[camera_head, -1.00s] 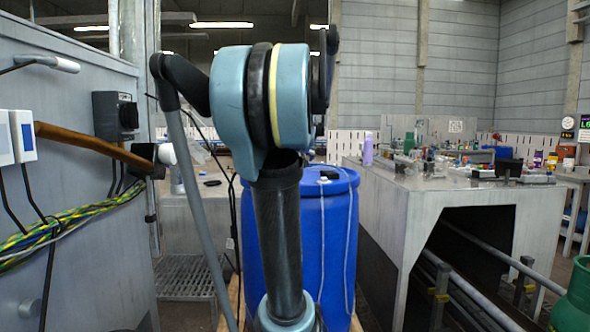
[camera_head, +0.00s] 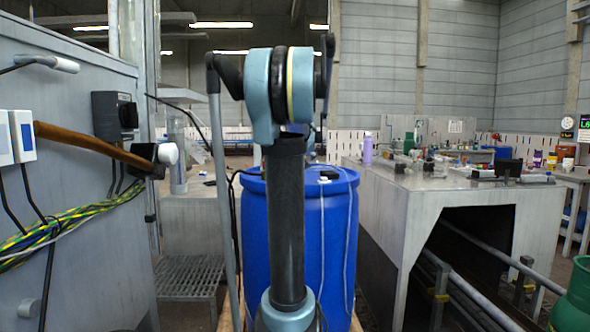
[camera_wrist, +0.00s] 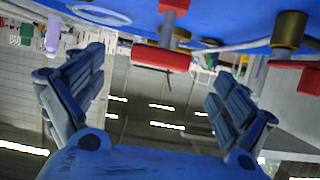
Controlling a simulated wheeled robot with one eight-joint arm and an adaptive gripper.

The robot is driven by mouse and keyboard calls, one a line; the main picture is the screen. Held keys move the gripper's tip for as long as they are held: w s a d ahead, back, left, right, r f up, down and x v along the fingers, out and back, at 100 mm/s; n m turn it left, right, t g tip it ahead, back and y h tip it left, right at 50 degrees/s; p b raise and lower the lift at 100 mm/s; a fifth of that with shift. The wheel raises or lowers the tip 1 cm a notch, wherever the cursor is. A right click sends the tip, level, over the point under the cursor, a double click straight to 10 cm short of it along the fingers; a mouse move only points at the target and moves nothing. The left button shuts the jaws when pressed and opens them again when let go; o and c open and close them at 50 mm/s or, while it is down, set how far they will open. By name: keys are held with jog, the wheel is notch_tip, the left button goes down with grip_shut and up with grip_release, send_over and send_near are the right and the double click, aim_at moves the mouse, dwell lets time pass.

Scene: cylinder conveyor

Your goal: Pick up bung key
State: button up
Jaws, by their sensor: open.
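My gripper (camera_wrist: 157,70) is open in the wrist view, its two fingers spread apart. A red bar on a grey stem, which looks like the bung key (camera_wrist: 161,58), shows between and just beyond the fingertips, with no clear contact. Its stem reaches up to the top of the blue drum (camera_wrist: 245,20) at the top edge of this view. The blue drum also stands behind my arm in the head view (camera_head: 336,235). My gripper and the bung key are hidden behind my arm in the head view.
A brass-coloured fitting (camera_wrist: 289,32) and another red piece (camera_wrist: 305,76) sit to the right in the wrist view. A grey cabinet (camera_head: 70,185) with cables stands at the left. A cluttered workbench (camera_head: 440,190) stands at the right. A green container (camera_head: 575,300) is at the lower right.

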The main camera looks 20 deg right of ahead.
jog(key=shift+x, duration=3.85)
jog(key=shift+w+a+r, duration=0.1)
jog(key=shift+r, duration=0.05)
jog(key=c, duration=1.3)
